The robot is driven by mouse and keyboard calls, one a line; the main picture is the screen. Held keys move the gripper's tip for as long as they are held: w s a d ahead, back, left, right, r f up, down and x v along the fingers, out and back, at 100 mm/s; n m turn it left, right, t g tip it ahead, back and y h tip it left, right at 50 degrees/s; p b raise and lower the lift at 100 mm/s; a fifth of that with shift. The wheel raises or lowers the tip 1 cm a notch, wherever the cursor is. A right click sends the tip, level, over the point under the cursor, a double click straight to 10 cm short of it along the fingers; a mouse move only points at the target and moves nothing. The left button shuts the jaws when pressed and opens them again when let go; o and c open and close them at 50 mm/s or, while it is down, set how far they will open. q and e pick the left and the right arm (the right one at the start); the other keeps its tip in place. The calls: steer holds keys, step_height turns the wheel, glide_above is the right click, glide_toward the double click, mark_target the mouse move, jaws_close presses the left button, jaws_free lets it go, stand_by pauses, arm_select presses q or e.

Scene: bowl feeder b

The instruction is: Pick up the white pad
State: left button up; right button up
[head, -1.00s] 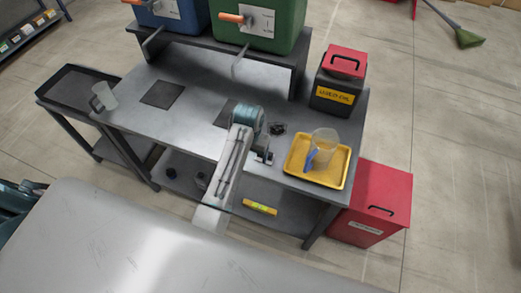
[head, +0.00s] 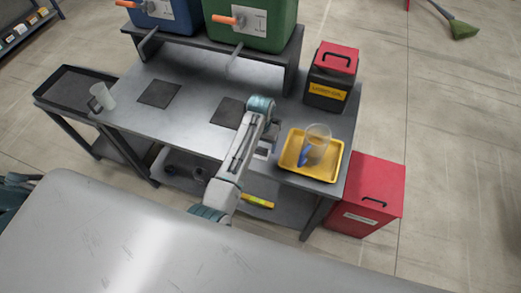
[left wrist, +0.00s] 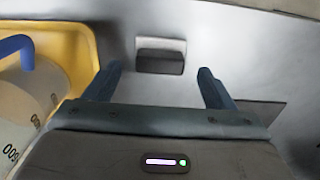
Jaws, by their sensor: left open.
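A small block (head: 262,152), light on top with a dark side, lies on the grey table near its front edge; it may be the white pad. In the left wrist view the same block (left wrist: 160,55) looks grey above and dark below. My left gripper (head: 271,136) is over the table beside the block. Its two dark fingers (left wrist: 160,70) are spread apart with nothing held, and the block shows beyond and between their tips. My right gripper is not in view.
A yellow tray (head: 286,160) with a clear beaker (head: 318,140) and a blue item is close to the right. A dark mat (head: 228,112) lies left of my gripper. A black box with a red lid (head: 337,58) stands at the back right.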

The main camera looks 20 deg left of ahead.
mark_target(261, 148)
arm_select(q)
steer(key=shift+f+p, duration=0.4)
steer(key=shift+f, duration=1.25)
steer(key=shift+s, duration=0.1)
steer(key=c, duration=0.9)
steer(key=shift+c, duration=0.2)
steer(key=shift+r, duration=0.1)
